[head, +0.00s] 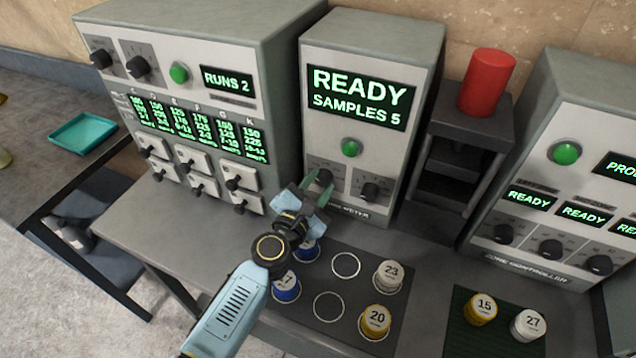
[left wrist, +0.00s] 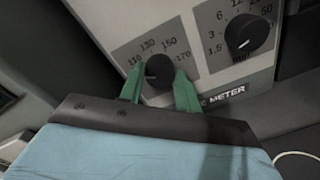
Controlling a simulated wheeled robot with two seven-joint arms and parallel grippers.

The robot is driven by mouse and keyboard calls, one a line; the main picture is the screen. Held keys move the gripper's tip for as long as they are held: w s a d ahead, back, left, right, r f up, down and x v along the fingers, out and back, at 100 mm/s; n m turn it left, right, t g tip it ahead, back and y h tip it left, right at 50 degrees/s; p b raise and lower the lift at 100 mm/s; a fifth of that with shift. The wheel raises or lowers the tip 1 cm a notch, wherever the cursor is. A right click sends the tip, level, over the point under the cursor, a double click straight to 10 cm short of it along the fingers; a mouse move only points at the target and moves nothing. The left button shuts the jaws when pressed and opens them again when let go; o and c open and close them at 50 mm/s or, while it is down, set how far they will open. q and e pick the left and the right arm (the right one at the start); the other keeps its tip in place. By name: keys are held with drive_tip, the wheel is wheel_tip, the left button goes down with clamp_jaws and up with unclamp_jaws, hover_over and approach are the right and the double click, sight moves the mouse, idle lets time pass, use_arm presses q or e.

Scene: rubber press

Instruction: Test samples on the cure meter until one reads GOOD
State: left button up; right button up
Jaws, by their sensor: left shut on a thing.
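The cure meter (head: 372,60) stands in the middle of the bench, and its screen reads READY, SAMPLES 5. A green button (head: 350,148) and two black knobs are on its front. My left gripper (head: 318,184) is at the left knob; in the left wrist view its green fingers (left wrist: 160,88) are shut around that knob (left wrist: 159,70), with the dial marked 110 to 170. The right knob (left wrist: 248,32) is free. On the mat in front are sample cups: grey 23 (head: 388,275), yellow 20 (head: 376,321), and two blue ones (head: 286,285), partly hidden by my arm.
A left machine (head: 215,55) shows RUNS 2. At right are the zone controller (head: 575,200), yellow cup 15 (head: 481,308) and white cup 27 (head: 527,325) on a green mat. A red cylinder (head: 487,82) tops a dark stand (head: 470,130). A teal tray (head: 84,133) lies far left.

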use_arm(q)
drive_tip(key=m+p, duration=0.1)
drive_tip(key=m, duration=0.4)
drive_tip(key=shift+y, duration=0.3)
drive_tip(key=m+p, duration=0.1)
drive_tip(key=m, duration=0.4)
drive_tip(key=shift+d+m+p, duration=0.1)
drive_tip(key=shift+m+p, duration=0.2)
drive_tip(key=m+p, duration=0.1)
drive_tip(key=m, duration=0.4)
drive_tip(key=shift+s, duration=0.1)
drive_tip(key=m+y+p, duration=0.1)
drive_tip(key=m, duration=0.3)
drive_tip(key=shift+m, duration=0.3)
drive_tip(key=o, duration=1)
drive_tip(key=shift+s, duration=0.1)
